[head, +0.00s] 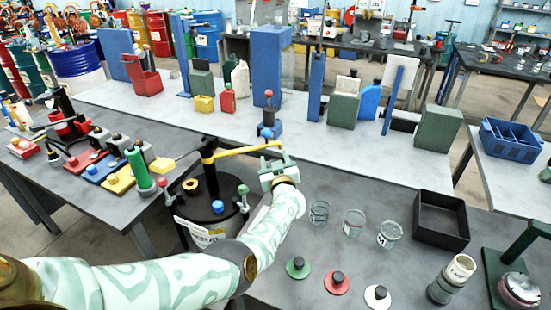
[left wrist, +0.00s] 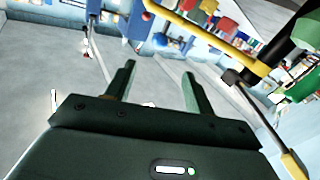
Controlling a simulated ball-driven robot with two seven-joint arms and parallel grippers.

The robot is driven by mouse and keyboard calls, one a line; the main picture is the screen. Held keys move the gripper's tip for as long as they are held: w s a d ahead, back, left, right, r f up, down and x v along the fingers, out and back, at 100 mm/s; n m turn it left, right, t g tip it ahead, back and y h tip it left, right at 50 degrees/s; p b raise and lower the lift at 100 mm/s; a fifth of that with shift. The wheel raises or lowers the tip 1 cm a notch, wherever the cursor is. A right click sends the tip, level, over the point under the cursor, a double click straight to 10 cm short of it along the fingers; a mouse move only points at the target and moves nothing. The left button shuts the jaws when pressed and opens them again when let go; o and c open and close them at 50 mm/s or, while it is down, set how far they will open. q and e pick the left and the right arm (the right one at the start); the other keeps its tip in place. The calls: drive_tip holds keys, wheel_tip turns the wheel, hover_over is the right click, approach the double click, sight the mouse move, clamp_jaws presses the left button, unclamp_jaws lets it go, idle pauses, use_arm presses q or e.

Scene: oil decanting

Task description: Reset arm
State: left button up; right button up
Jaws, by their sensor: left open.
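My left arm (head: 160,275) reaches in from the lower left. Its gripper (head: 272,160) is near the free end of a yellow spout (head: 240,151) above a black drum (head: 212,208). In the left wrist view my two fingers (left wrist: 159,78) are spread apart with nothing between them. The yellow spout also shows there (left wrist: 210,38), beyond the fingertips and to their right, and looks apart from them. The part of the spout end behind the gripper is hidden in the head view. My right gripper is not in view.
Several glass beakers (head: 354,222) stand right of my left gripper, beside an empty black tray (head: 440,217). Coloured lids (head: 336,281) lie in front of them. A bench with bottles and coloured blocks (head: 129,178) is at the left. Grey tabletop is bare between these.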

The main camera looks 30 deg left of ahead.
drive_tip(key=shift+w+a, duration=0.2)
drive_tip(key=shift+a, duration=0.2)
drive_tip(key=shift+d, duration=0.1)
